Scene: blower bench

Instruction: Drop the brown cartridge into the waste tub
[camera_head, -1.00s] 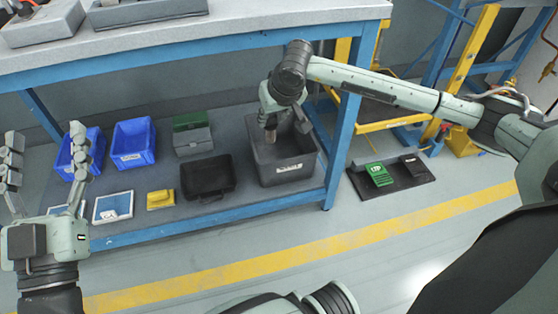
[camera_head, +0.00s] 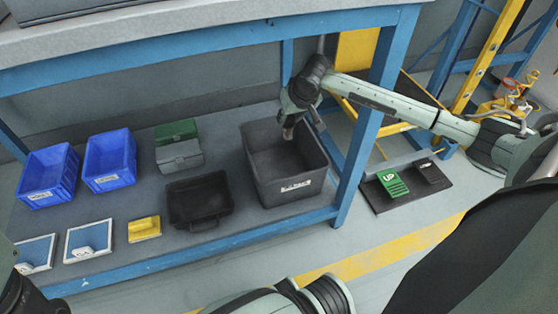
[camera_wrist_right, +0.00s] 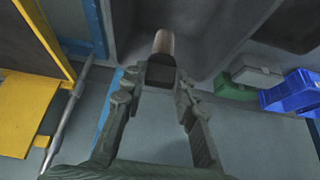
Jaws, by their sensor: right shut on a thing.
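The waste tub (camera_head: 284,190) is a dark grey open box with a white label, on the lower shelf of the blue-framed bench. My right gripper (camera_head: 291,120) reaches in over the tub from the right, pointing down. It is shut on the brown cartridge (camera_head: 288,133), whose small end shows below the fingers, over the tub's opening. In the right wrist view the cartridge (camera_wrist_right: 164,44), brownish with a dark section, sits between my fingertips (camera_wrist_right: 158,75). The grey tub wall (camera_wrist_right: 205,35) is beyond it. My left gripper is out of view.
Left of the tub are a black case (camera_head: 200,205), green and grey boxes (camera_head: 180,155), a yellow case (camera_head: 145,229) and blue bins (camera_head: 108,165). A blue bench leg (camera_head: 362,160) stands right of the tub. A black mat (camera_head: 405,200) lies on the floor.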

